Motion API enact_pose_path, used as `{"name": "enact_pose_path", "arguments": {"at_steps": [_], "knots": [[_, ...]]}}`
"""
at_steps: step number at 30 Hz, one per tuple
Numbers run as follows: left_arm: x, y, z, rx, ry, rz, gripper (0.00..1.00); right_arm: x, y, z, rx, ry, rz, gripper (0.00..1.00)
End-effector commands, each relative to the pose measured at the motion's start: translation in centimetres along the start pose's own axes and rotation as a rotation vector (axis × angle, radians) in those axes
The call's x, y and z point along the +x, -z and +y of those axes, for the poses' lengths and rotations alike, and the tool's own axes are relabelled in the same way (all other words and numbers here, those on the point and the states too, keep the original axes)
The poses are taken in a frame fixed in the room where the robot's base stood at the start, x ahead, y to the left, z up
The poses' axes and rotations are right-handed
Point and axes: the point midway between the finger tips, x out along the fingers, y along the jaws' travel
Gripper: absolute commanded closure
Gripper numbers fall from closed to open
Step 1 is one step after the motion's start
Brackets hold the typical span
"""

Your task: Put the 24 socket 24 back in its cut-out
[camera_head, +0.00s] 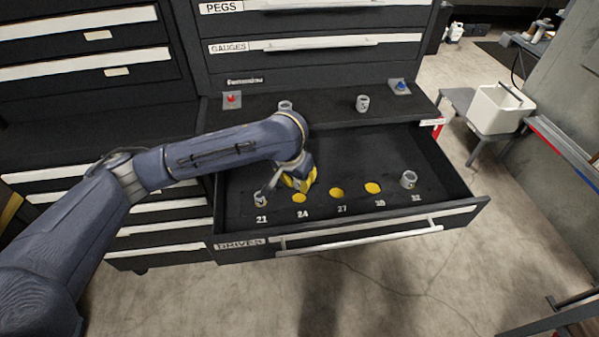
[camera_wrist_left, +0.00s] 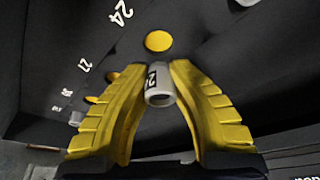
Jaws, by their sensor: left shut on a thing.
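My left gripper (camera_head: 298,182) is over the open drawer, behind the cut-out row. In the left wrist view its yellow fingers (camera_wrist_left: 163,90) are shut on a light grey socket (camera_wrist_left: 160,97) with a dark, partly readable number label starting with 2. My right gripper is not in view.
In the drawer (camera_head: 467,200), one socket (camera_head: 260,201) stands at 21 and another (camera_head: 408,179) at the right end. The 27 cut-out (camera_head: 336,192) and the yellow one beside it (camera_head: 373,188) are empty. Two sockets (camera_head: 285,106) (camera_head: 362,103) stand on the ledge behind.

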Motion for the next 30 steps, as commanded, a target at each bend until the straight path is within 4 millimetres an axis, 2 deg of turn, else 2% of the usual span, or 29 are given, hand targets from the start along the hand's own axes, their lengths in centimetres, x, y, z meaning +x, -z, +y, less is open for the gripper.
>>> {"name": "enact_pose_path", "arguments": {"at_steps": [15, 30], "knots": [[2.7, -0.8, 0.0, -0.002, -0.001, 0.000, 1.00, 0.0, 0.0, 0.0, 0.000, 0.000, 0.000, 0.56], [3.0, -0.9, 0.0, -0.001, 0.000, 0.000, 1.00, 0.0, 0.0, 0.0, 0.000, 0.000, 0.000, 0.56]]}}
